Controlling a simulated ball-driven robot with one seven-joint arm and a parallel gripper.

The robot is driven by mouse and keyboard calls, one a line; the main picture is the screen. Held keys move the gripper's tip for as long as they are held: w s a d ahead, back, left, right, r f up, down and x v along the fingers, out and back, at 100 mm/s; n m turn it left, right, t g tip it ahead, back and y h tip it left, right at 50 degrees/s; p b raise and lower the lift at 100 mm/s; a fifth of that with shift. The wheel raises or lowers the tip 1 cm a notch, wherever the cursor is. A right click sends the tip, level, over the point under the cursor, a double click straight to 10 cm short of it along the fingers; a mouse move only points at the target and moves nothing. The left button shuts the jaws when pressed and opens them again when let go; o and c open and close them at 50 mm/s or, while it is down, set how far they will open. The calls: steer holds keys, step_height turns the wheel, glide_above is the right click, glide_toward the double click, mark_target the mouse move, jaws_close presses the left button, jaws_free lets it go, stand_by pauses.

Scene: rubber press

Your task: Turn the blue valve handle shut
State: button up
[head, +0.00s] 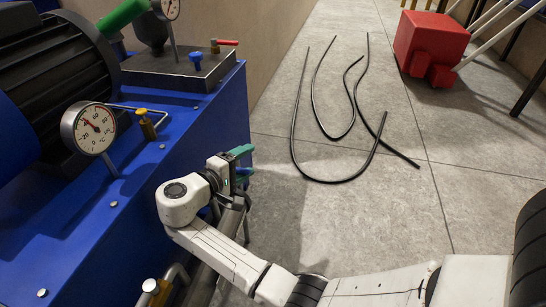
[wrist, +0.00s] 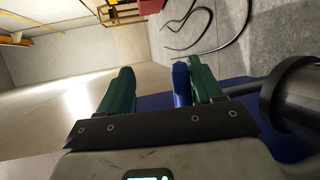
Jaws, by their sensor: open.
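The blue valve handle (wrist: 181,86) stands upright between my gripper's two green fingers in the wrist view. It is close beside the right finger, with a wide gap to the left finger. I cannot tell whether it touches the right finger. My gripper (wrist: 160,84) is open around it. In the head view my gripper (head: 241,162) is at the side of the blue machine, low and just right of its edge. The blue handle (head: 244,171) shows there as a small piece by the green fingertips. Its stem and pipe are mostly hidden by my wrist.
The blue machine base (head: 135,190) fills the left, carrying a dial gauge (head: 93,129) and a small yellow valve (head: 147,124). Grey pipes run beneath my arm. Black hoses (head: 340,135) lie on the floor; a red block (head: 430,45) stands behind.

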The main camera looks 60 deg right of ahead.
steer(key=o, duration=0.6)
steer(key=r, duration=0.1)
steer(key=s+r+p, duration=0.1)
steer(key=r, duration=0.1)
steer(key=s+a+r, duration=0.1)
steer(key=r, duration=0.1)
steer(key=shift+s+p, duration=0.2)
steer(key=shift+p, duration=0.15)
steer(key=s+r, duration=0.1)
steer(key=s+r+p, duration=0.1)
steer(key=r, duration=0.1)
steer(key=shift+s+a+r+p, duration=0.1)
steer(key=shift+s+a+p, duration=0.2)
steer(key=shift+s, duration=0.1)
steer(key=c, duration=0.9)
steer(key=shift+o, duration=0.2)
steer(key=s+a+r+p, duration=0.2)
steer(key=s, duration=0.6)
steer(key=shift+a+r+p, duration=0.2)
steer(key=shift+r+p, duration=0.1)
steer(key=shift+r, duration=0.05)
